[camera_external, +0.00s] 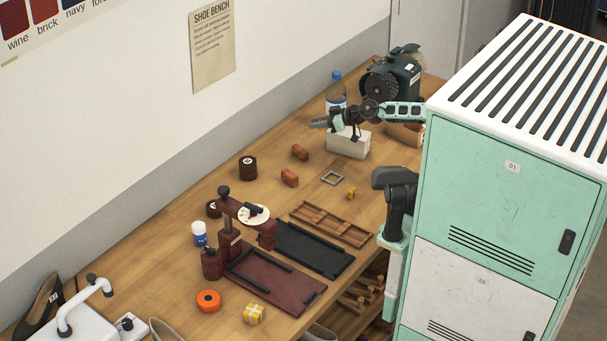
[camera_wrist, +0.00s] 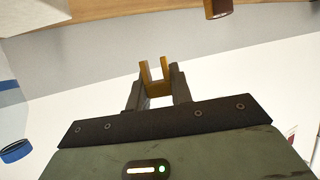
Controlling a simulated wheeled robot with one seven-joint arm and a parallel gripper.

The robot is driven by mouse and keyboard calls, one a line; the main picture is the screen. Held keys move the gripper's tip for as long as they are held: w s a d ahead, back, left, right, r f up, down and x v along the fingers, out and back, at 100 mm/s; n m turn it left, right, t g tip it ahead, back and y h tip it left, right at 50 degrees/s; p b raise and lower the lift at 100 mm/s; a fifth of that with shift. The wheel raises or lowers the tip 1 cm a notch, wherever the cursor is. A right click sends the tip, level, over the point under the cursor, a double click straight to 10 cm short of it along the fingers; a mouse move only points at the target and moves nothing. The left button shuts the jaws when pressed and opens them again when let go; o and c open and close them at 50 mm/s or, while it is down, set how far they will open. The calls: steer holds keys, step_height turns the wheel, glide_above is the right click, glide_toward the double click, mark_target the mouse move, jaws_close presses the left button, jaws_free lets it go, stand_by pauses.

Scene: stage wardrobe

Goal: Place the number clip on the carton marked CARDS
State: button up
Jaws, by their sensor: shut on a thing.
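My gripper (camera_external: 319,123) is above the bench in the external view, level with the top of a white carton (camera_external: 348,144) and reaching past its left side. In the wrist view my gripper (camera_wrist: 156,80) is shut on a small yellow-orange, U-shaped piece, which looks like the number clip (camera_wrist: 146,76). Its two prongs stick out beyond the fingertips. The clip is too small to make out in the external view. A brown carton (camera_external: 405,134) stands right of the white one, partly hidden by the arm. No CARDS marking is readable on either.
A blue-capped bottle (camera_external: 337,88) stands close behind my gripper, and a dark machine (camera_external: 398,72) is beyond. Red-brown blocks (camera_external: 290,177), a grey frame (camera_external: 332,177) and a small yellow piece (camera_external: 351,193) lie in front. A wooden tray (camera_external: 331,224) is nearer. Bare bench separates them.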

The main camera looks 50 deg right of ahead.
step_height(320, 180, up, 5)
steer(key=b, duration=0.3)
glide_above(346, 131)
step_height(346, 131, down, 10)
steer(key=shift+s+a+r+p, duration=0.1)
steer(key=shift+p, duration=0.5)
steer(key=o, duration=0.9)
steer(key=shift+o, duration=0.2)
steer(key=b+v, duration=0.1)
steer(key=v, duration=1.1)
